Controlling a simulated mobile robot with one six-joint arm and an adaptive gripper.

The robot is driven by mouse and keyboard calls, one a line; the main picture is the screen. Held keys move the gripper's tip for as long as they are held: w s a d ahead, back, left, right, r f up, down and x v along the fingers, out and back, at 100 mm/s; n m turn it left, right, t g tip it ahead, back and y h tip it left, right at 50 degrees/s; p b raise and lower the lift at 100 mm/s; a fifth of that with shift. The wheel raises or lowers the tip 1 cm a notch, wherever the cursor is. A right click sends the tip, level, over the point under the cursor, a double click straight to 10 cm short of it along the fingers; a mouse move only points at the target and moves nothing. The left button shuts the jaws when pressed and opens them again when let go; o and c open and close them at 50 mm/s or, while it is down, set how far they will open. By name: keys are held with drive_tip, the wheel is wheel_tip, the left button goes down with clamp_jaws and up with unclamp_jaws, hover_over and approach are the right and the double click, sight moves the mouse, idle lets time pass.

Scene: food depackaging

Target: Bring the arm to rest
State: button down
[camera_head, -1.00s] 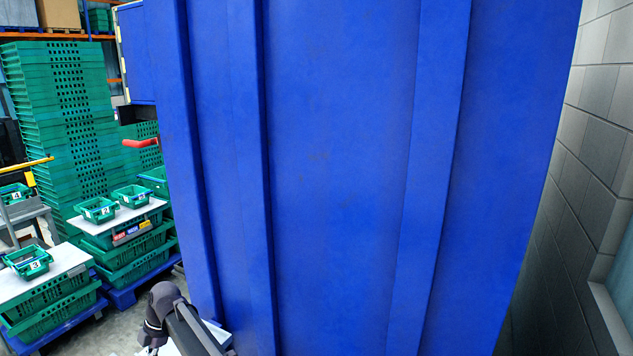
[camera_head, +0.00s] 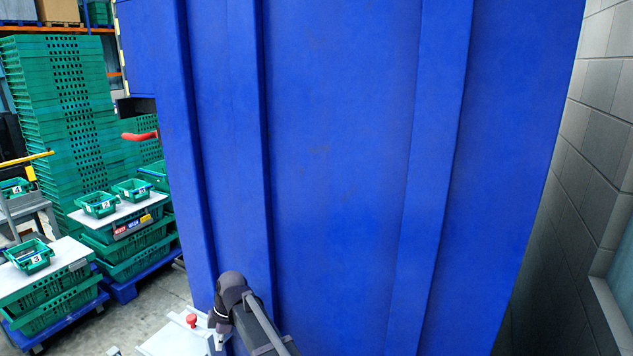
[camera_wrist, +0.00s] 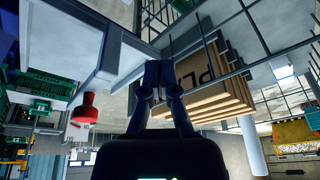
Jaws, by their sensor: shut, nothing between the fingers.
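My arm (camera_head: 240,310) shows at the bottom of the head view, bent, in front of a large blue ribbed panel (camera_head: 335,150). My gripper (camera_wrist: 158,75) is in the wrist view, its fingers together with nothing between them. It points toward a pale grey frame and a dark wire mesh; I cannot tell the exact gap. In the head view the fingertips are not clearly visible.
The blue panel fills the middle of the head view close to my arm. A red button (camera_head: 191,320) sits on a white surface (camera_head: 170,340) beside the arm. Green crates (camera_head: 60,110) stand stacked at the left. A grey block wall (camera_head: 595,150) is at the right.

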drive_tip(key=s+d+m+h, duration=0.1)
drive_tip(key=s+d+m, duration=0.2)
drive_tip(key=d+m, duration=0.4)
drive_tip(key=s+d+f+m+t+h, duration=0.1)
drive_tip(key=s+d+m, duration=0.2)
drive_tip(key=d, duration=1.8)
drive_tip(key=s+d+m+h, duration=0.1)
drive_tip(key=s+d+m, duration=0.2)
drive_tip(key=d+m, duration=0.8)
drive_tip(key=d, duration=0.4)
drive_tip(key=shift+s+f+m+b, duration=0.2)
drive_tip(key=shift+s+m+b, duration=0.1)
drive_tip(key=shift+s+m, duration=0.1)
drive_tip(key=shift+w, duration=0.1)
